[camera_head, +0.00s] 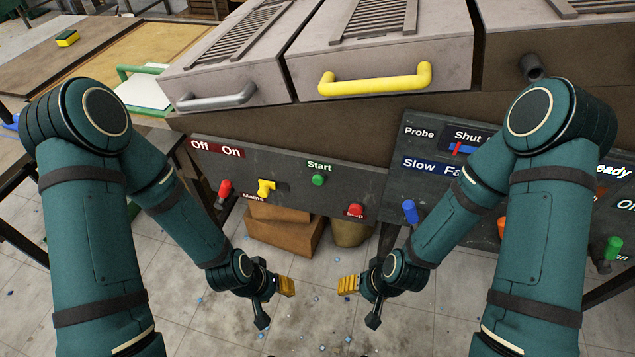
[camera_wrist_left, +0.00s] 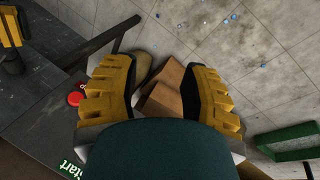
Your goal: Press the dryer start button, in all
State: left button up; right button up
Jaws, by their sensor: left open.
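The green start button (camera_head: 318,180) sits on the dark left control panel (camera_head: 285,168), under a "Start" label (camera_head: 319,166). My left gripper (camera_head: 287,286) hangs below and in front of that panel, apart from the button. In the left wrist view its two yellow fingers (camera_wrist_left: 160,92) are spread with nothing between them. That view shows the "Start" label (camera_wrist_left: 73,168) at the bottom left, but not the green button. My right gripper (camera_head: 348,285) hangs to the right at a similar height; its finger opening is not clear.
The left panel also carries a red button (camera_head: 355,211), a yellow lever (camera_head: 266,187) and a red knob (camera_head: 224,188). A second panel (camera_head: 420,190) with a blue knob (camera_head: 410,211) stands at right. Drawers with a yellow handle (camera_head: 375,80) are above. Cardboard boxes (camera_head: 285,233) sit below.

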pick_arm(q)
grip_shut()
jog(key=c, duration=0.5)
grip_release()
jog(key=shift+c, duration=0.2)
